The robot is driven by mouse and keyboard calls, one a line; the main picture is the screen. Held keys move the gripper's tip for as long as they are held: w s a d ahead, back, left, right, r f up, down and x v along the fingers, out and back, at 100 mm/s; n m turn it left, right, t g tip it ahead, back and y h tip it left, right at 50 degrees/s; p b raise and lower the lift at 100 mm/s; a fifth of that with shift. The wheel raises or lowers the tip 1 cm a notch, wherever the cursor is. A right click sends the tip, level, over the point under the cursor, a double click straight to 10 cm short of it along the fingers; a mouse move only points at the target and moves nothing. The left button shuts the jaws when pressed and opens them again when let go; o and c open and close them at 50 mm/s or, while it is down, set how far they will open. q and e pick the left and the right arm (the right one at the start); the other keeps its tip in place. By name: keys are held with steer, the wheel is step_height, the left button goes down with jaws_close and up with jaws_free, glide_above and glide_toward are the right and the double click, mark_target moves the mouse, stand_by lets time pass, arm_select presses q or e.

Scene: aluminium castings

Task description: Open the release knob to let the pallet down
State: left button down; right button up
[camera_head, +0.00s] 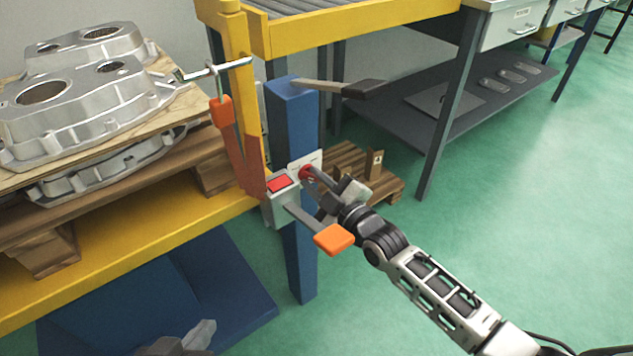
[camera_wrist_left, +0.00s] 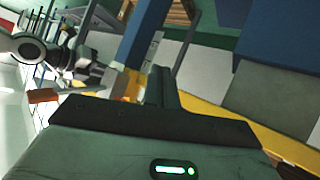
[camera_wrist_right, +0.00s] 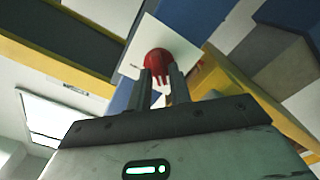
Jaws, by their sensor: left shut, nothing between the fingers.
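The release knob (camera_head: 306,172) is a small red ball on a white plate (camera_head: 317,157) fixed to the blue post. My right gripper (camera_head: 324,184) reaches it from the right. In the right wrist view its two fingers close on either side of the red knob (camera_wrist_right: 158,60), which shows between the tips. My left gripper (camera_head: 190,345) is low at the bottom edge of the head view, away from the knob; its fingers (camera_wrist_left: 163,88) are shut and empty. The wooden pallet (camera_head: 90,195) with aluminium castings (camera_head: 85,100) stands on the yellow lift frame (camera_head: 150,250) at left.
A grey box with a red button (camera_head: 280,184) and an orange-tipped lever (camera_head: 333,238) sits just below the knob. A roller table (camera_head: 350,20) stands behind. Green floor at right is free.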

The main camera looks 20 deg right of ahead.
jaws_close()
